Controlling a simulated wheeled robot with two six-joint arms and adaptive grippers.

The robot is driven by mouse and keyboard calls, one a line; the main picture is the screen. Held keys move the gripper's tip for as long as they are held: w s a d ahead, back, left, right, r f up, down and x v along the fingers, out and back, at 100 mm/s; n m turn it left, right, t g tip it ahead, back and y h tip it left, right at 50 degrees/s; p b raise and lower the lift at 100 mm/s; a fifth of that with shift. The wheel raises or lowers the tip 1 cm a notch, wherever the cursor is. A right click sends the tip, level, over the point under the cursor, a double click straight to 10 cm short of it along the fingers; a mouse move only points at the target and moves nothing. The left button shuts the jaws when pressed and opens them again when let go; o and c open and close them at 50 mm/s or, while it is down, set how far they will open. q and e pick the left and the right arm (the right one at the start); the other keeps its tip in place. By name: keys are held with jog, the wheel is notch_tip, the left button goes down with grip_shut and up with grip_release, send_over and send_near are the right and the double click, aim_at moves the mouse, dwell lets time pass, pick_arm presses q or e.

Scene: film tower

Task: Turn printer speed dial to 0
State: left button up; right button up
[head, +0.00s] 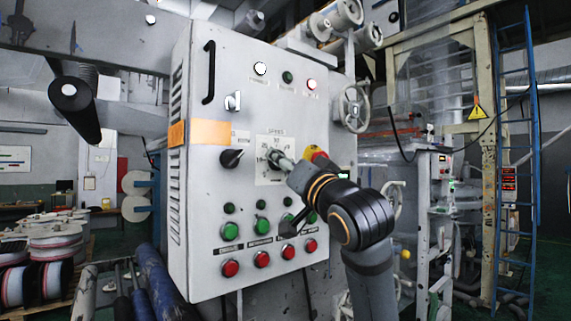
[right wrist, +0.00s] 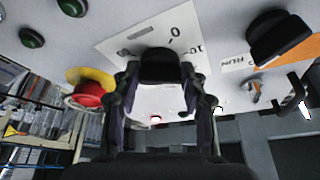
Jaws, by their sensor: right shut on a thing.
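The printer speed dial is on the grey control panel (head: 205,257), on a white scale plate (head: 277,145) in the panel's middle. In the right wrist view its black knob (right wrist: 160,66) sits between my fingertips, in front of the plate (right wrist: 113,46) with a printed 0 and 10 beside it. My right gripper (head: 280,163) reaches in from the right and is shut on the knob; in the right wrist view the fingers (right wrist: 160,78) flank it. The gripper hides most of the dial in the head view, and I cannot read its pointer. My left gripper is not in view.
A black selector knob (head: 231,158) is left of the dial. A red and yellow emergency stop (head: 316,154) sits close on the right, partly behind my arm; it also shows in the right wrist view (right wrist: 88,94). Green buttons (head: 261,227) and red buttons (head: 262,259) are below.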

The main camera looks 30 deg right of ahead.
jog(key=shift+n, duration=0.4)
jog(key=shift+d+r+n+g+y+p, duration=0.15)
jog(key=shift+n+g+y, duration=0.2)
jog(key=shift+n+y, duration=2.15)
jog(key=shift+d+f+n+g+y+p, duration=0.2)
jog(key=shift+n+y, duration=0.55)
jog(key=shift+n, duration=3.4)
jog(key=shift+d+r+n+g+y+p, duration=0.2)
jog(key=shift+n+g+y, duration=0.25)
jog(key=shift+n+y, duration=2.05)
jog(key=shift+n+h, duration=0.85)
jog(key=shift+n, duration=0.1)
jog(key=o, duration=1.1)
jog(key=shift+a, duration=0.1)
jog(key=shift+o, duration=0.2)
